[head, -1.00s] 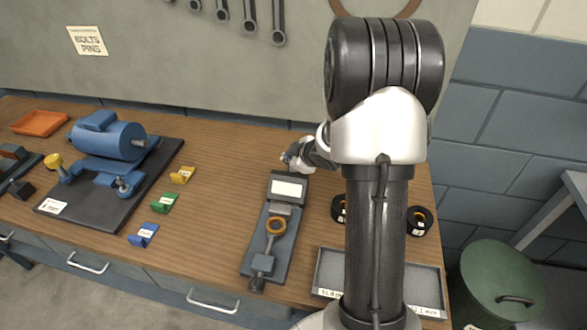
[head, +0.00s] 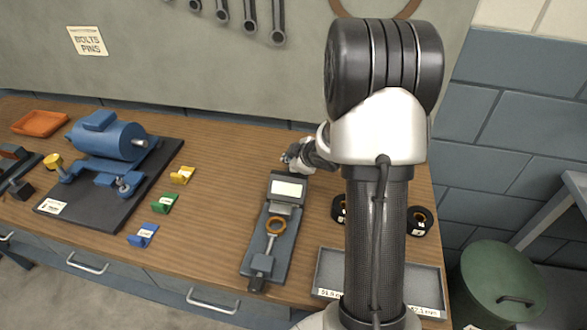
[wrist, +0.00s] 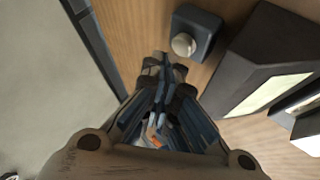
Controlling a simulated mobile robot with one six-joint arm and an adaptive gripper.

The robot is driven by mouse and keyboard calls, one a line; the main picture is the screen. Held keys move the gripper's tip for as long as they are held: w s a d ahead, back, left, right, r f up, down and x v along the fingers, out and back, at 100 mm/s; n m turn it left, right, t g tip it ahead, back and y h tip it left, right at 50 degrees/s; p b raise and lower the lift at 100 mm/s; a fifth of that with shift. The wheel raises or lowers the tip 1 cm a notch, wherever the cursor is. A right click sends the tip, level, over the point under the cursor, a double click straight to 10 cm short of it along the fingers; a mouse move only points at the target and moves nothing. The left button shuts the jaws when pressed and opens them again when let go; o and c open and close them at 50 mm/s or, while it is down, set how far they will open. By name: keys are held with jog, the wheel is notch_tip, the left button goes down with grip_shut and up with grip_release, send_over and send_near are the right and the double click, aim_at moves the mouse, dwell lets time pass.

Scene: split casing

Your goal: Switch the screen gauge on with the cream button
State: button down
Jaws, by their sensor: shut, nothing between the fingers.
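The screen gauge (head: 288,182) stands on the workbench, with its pale screen facing the front; no figures show on it. In the wrist view its dark housing (wrist: 239,66) fills the right side. The cream button (wrist: 183,45) is a round cap on a small dark blue-grey box beside the housing. In the head view my gripper (head: 287,158) is behind the gauge, and the button cannot be made out.
A fixture (head: 266,240) with an orange ring lies in front of the gauge. A blue motor (head: 108,138) on a dark plate stands left, with yellow, green and blue blocks nearby. Black rings and a grey tray (head: 330,270) are right. A wall panel rises behind the bench.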

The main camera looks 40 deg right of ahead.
aim_at(291, 170)
jog(key=shift+f, duration=0.4)
jog(key=shift+f+b, duration=0.4)
jog(key=shift+b, duration=0.1)
dwell(0.3)
jog(key=shift+r, duration=0.1)
jog(key=shift+r+p, duration=0.75)
jog(key=shift+p, duration=0.15)
notch_tip(291, 170, up, 6)
jog(key=p, duration=0.6)
